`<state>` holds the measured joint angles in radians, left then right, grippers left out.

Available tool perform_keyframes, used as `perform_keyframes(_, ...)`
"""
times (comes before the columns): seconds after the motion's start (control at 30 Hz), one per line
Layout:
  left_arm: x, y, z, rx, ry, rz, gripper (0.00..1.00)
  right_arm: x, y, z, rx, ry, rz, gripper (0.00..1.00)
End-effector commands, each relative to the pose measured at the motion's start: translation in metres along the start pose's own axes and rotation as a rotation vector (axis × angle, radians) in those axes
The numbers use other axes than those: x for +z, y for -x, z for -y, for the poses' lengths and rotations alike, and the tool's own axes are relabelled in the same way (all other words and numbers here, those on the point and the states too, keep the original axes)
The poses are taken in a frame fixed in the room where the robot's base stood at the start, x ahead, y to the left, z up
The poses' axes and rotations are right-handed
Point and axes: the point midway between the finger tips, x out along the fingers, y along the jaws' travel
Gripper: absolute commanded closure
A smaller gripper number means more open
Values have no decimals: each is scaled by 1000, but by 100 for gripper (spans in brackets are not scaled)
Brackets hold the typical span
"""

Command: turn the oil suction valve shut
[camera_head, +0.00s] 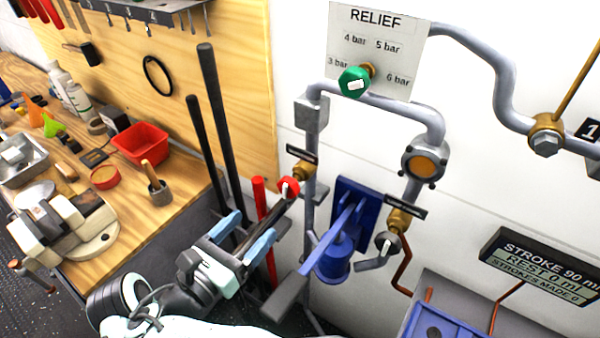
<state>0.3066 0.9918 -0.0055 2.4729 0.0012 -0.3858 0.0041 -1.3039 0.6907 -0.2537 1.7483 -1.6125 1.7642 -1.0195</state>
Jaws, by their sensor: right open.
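Two small valves show on brass fittings, each with a dark label I cannot read, so I cannot tell which is the oil suction valve. One has a red knob (288,188) with a pale pointer, on the left pipe. The other has a grey knob (387,243) below the right pipe's round fitting. My right gripper (251,227) is open, its two blue-padded fingers pointing up and right towards the red knob. It appears apart from the knob, below and left of it. A dark bar shows between fingers and knob. My left gripper is not in view.
A green relief knob (354,82) sits above on the RELIEF plate (380,45). A blue hand pump (335,258) with a long grey handle stands right of my gripper. Long black handles (212,110) and a red bar (260,200) stand close left. A cluttered wooden bench (165,225) lies left.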

Motion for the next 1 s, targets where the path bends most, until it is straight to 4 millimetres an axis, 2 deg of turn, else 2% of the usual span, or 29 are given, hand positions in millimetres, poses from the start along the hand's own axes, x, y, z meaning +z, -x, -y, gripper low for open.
perform_keyframes(0.17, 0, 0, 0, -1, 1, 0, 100, 0, -15, 0, -3, 0, 0, 24)
perform_keyframes(0.5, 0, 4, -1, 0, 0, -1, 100, 0, -85, 1, -5, 0, -1, 24)
perform_keyframes(0.7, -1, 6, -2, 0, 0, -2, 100, 0, -117, 1, -3, -1, 0, 24)
perform_keyframes(1.0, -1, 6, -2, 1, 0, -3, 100, 0, -134, 0, -1, 0, 0, 24)
